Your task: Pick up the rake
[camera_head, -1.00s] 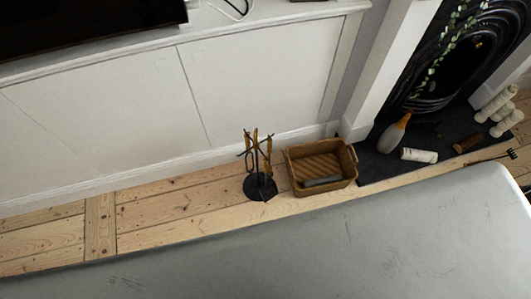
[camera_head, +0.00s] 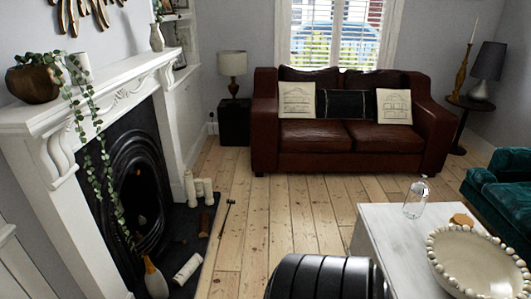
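The black fireplace (camera_head: 137,190) and its hearth stand at left, with white candles (camera_head: 199,190) and a bottle (camera_head: 155,278). A white table (camera_head: 385,228) with a beaded bowl (camera_head: 455,284) stands at right. A brown sofa (camera_head: 345,133) is at the back.

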